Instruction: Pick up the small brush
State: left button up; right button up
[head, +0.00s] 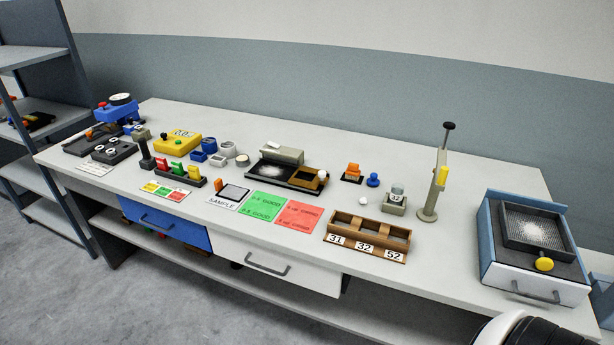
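I cannot pick out the small brush for certain; the items on the long table (415,272) are small in the head view. Neither of my grippers shows in this view.
A wooden box labelled 31, 32, 52 (367,236) stands near the front edge. A tall stand with a yellow part (436,180) and a blue-sided box with a mesh tray (497,262) are to the right. Blue (165,222) and white (275,266) drawers are below. Shelves (40,60) stand left.

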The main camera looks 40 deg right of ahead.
aim_at(353, 171)
jog(key=z, duration=1.5)
